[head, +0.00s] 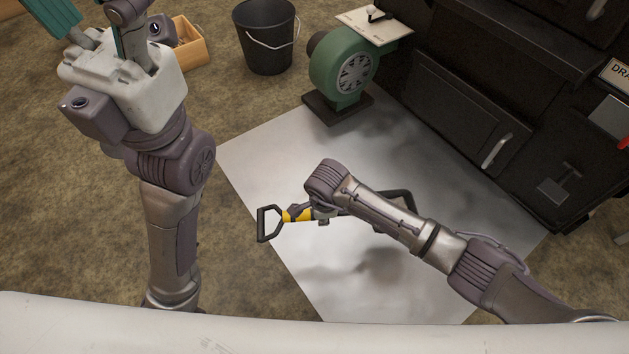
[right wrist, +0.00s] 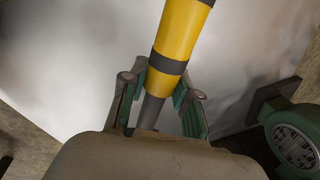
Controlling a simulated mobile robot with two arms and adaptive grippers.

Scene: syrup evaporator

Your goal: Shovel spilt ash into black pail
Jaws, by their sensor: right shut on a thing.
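A shovel with a black D-handle and yellow grip (head: 297,215) is above or on the pale metal sheet (head: 262,160). My right gripper (head: 316,211) is shut on its shaft just past the yellow grip. In the right wrist view the yellow and black shaft (right wrist: 179,35) runs between the fingers of my right gripper (right wrist: 158,90). My forearm hides much of the shovel; a black edge shows beyond it. The black pail (head: 264,42) stands upright on the floor at the top. Dark smudges mark the sheet; I cannot tell ash from shadow. My left gripper (head: 88,28) is open at upper left.
A green blower (head: 340,66) stands at the sheet's far edge, and also shows in the right wrist view (right wrist: 292,145). The black evaporator front (head: 450,110) with handles closes off the right. A wooden box (head: 190,45) sits left of the pail. Brown floor is free at left.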

